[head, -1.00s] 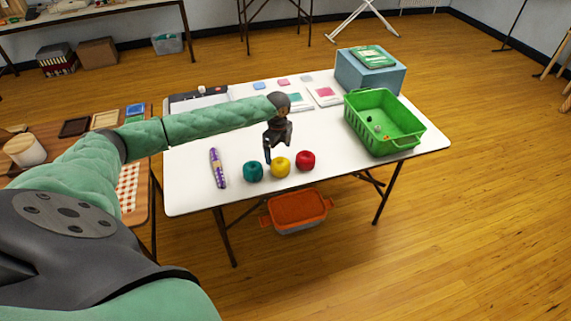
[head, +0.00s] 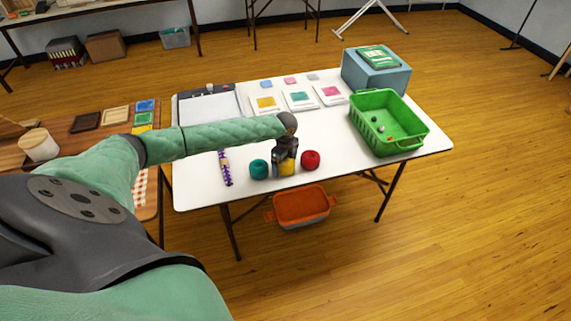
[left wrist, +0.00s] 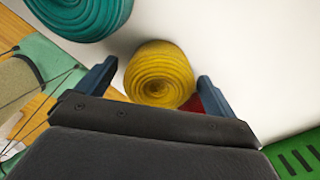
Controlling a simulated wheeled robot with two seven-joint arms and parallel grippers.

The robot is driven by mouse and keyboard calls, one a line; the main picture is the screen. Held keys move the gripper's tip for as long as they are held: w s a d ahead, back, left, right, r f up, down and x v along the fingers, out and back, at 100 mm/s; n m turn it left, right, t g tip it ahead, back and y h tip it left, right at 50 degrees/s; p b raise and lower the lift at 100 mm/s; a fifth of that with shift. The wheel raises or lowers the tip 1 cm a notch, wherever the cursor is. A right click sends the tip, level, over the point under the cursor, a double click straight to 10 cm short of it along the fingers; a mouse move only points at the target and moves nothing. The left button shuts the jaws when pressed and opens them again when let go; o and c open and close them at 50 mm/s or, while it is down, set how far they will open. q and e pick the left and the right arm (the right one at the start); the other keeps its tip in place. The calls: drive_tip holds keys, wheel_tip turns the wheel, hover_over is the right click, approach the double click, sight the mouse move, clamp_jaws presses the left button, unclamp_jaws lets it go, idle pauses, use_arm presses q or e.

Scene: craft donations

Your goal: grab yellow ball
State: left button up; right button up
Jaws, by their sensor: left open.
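The yellow ball (head: 287,169) is a wound ball of yarn near the front edge of the white table, between a teal ball (head: 259,169) and a red ball (head: 310,160). My left gripper (head: 285,163) is above it, pointing down, and hides much of it in the head view. In the left wrist view the yellow ball (left wrist: 159,76) lies between the two open fingers (left wrist: 155,82). I cannot tell whether they touch it. The teal ball (left wrist: 82,12) is beside it, and a bit of the red ball (left wrist: 192,103) shows behind the right finger. My right gripper is not in view.
A green basket (head: 402,143) with small items stands on the table's right side, in front of a blue box (head: 376,75). A purple patterned stick (head: 226,168) lies left of the teal ball. Cards and a paper trimmer (head: 209,103) lie further back. An orange bin (head: 301,206) is below the table.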

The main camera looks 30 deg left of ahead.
use_arm(q)
drive_tip(key=shift+f, duration=0.15)
drive_tip(key=c, duration=0.9)
drive_tip(key=shift+c, duration=0.7)
